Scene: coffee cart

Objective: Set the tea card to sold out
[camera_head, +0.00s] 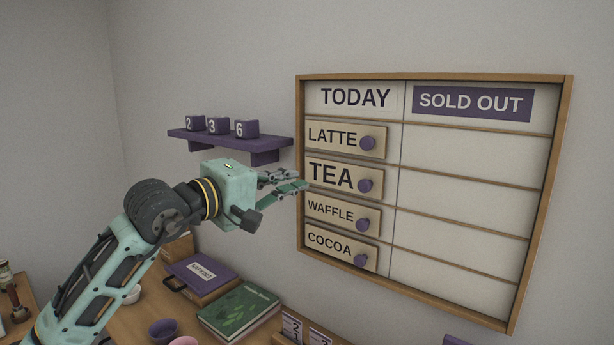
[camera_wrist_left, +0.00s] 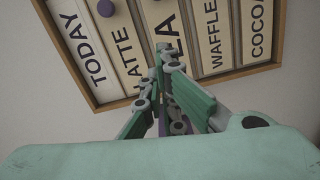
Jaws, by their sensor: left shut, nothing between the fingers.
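The tea card (camera_head: 331,175) is a tan plate with black letters and a purple knob (camera_head: 365,185) at its right end. It sits in the TODAY column of the wood-framed board, under the latte card (camera_head: 333,137). The SOLD OUT column (camera_head: 470,158) is empty beside it. My left gripper (camera_head: 303,186) is shut and empty, its fingertips at the left edge of the tea card; I cannot tell whether they touch. In the left wrist view the shut fingers (camera_wrist_left: 165,52) point at the tea card (camera_wrist_left: 166,24) and partly hide it. My right gripper is not in view.
The waffle card (camera_head: 331,210) and cocoa card (camera_head: 330,243) sit below the tea card. A purple shelf (camera_head: 225,139) with number blocks is on the wall left of the board. A green book (camera_head: 240,310), a purple box (camera_head: 203,275) and bowls are on the counter below.

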